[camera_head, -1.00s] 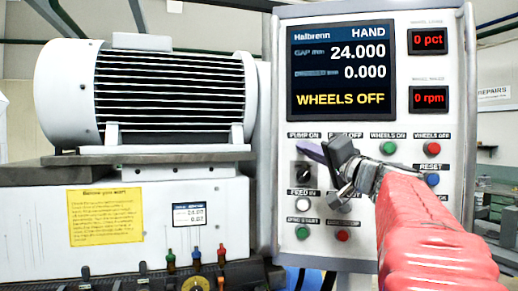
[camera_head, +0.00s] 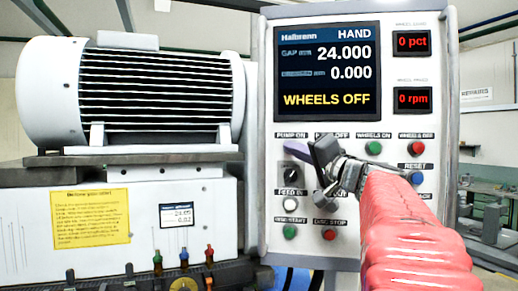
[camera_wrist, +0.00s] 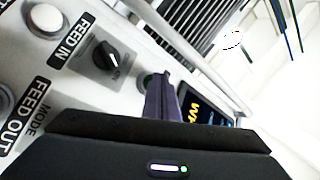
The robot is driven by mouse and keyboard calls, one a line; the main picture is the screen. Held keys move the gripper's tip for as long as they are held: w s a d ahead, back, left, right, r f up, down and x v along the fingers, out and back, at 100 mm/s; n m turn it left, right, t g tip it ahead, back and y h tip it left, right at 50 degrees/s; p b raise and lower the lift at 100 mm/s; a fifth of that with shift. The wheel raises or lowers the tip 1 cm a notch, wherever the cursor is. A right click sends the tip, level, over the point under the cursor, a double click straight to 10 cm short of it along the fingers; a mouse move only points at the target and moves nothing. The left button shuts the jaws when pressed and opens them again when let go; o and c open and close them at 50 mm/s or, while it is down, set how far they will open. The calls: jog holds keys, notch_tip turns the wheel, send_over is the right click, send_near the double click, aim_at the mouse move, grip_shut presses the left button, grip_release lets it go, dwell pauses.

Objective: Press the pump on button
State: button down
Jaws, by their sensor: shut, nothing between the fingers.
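The control panel (camera_head: 390,190) stands upright in front of me. The PUMP ON label (camera_head: 292,135) is at the left of its top button row. The button under that label is hidden behind my purple fingertips in the head view. In the wrist view, the edge of a green button (camera_wrist: 147,79) shows just left of the fingertips, mostly covered by them. My gripper (camera_head: 290,148) is shut and empty, its tips over that button's place; it also shows in the wrist view (camera_wrist: 161,85). I cannot tell whether the tips touch the button. The screen (camera_head: 327,72) reads WHEELS OFF.
A black rotary knob (camera_wrist: 112,57) sits beside the fingers, with the white FEED IN button (camera_wrist: 46,18) beyond it. The green WHEELS ON button (camera_head: 373,148) and red WHEELS OFF button (camera_head: 416,148) are to the right. A white motor (camera_head: 140,95) stands left.

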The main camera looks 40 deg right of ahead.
jog(key=shift+w+d, duration=0.1)
dwell(0.6)
jog(key=shift+s+a, duration=0.65)
jog(key=shift+a, duration=0.05)
jog(key=s+a, duration=0.3)
jog(key=shift+s+a, duration=0.1)
jog(key=shift+a, duration=0.3)
dwell(0.3)
dwell(0.5)
